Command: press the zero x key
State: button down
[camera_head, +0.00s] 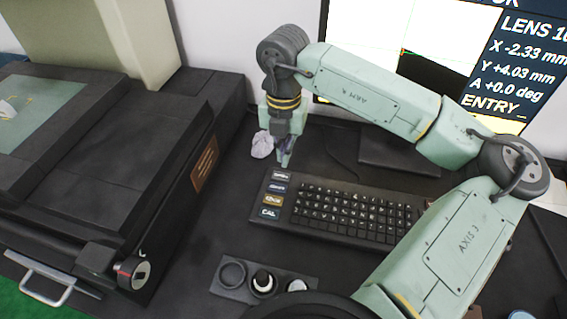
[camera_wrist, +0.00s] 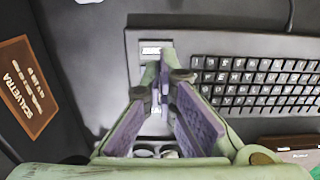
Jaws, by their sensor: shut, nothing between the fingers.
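The keyboard (camera_head: 350,212) lies on the dark desk, with a column of larger function keys along its left end. In the head view the column holds a pale top key (camera_head: 281,177), a blue key (camera_head: 276,187), a gold key (camera_head: 271,201) and a CAL key (camera_head: 268,212). Apart from CAL, I cannot read the labels surely, so I cannot tell which is zero x. My gripper (camera_head: 284,160) is shut and empty, pointing down close to the pale key at the column's far end. In the wrist view my gripper (camera_wrist: 166,58) hides most of the column; the pale key (camera_wrist: 152,50) shows beside the fingertips.
A monitor (camera_head: 500,75) behind reads X -2.33 mm, Y +4.03 mm, A +0.0 deg and ENTRY. A crumpled cloth (camera_head: 262,145) lies left of my gripper. A large dark machine (camera_head: 120,160) stands at left. A tray (camera_head: 262,281) with round parts lies in front.

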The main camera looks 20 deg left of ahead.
aim_at(284, 176)
notch_tip(284, 176, down, 6)
jog(key=shift+r+p, duration=0.25)
jog(key=shift+p, duration=0.45)
jog(key=shift+f, duration=0.1)
jog(key=f+b, duration=0.1)
jog(key=b, duration=0.2)
jog(key=shift+f+b, duration=0.3)
jog(key=shift+s+r, duration=0.1)
jog(key=shift+r+p, duration=0.3)
jog(key=shift+r, duration=0.1)
notch_tip(284, 176, up, 14)
jog(key=b, duration=0.1)
